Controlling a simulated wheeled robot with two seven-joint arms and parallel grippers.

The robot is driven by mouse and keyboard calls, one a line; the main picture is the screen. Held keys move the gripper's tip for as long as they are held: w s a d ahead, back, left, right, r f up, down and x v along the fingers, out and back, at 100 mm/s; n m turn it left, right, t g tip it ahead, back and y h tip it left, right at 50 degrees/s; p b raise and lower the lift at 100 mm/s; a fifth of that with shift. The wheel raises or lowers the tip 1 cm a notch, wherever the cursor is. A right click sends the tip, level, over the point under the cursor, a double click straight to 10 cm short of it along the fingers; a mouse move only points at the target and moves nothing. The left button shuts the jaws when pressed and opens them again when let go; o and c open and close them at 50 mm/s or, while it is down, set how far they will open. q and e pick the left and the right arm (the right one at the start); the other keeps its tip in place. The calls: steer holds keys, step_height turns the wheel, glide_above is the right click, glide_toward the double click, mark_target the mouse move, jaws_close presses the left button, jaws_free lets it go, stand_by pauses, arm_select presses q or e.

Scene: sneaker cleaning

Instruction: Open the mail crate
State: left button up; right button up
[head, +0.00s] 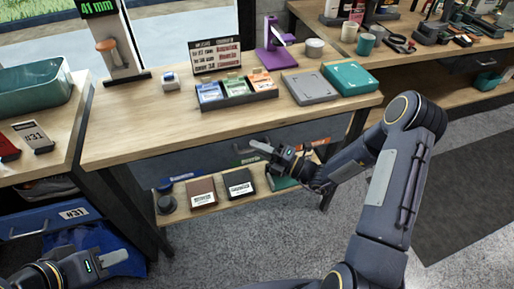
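No crate in the head view is clearly marked as the mail crate. A blue bin or drawer front (40,222) with a bar handle and a white number label stands under the left table, at the lower left. My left gripper (118,257) is low at the lower left, to the right of that front and over a blue crumpled item (98,238). The finger gaps of both grippers are too small to judge.
The wooden table (130,140) holds a card tray (236,98), a grey case (309,88) and a teal case (349,78). Its lower shelf (225,207) bears dark labelled boxes. A teal bin (35,92) sits on the left table. Grey floor is open in front.

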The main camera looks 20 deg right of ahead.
steer(key=shift+w+a, duration=0.2)
jaws_close()
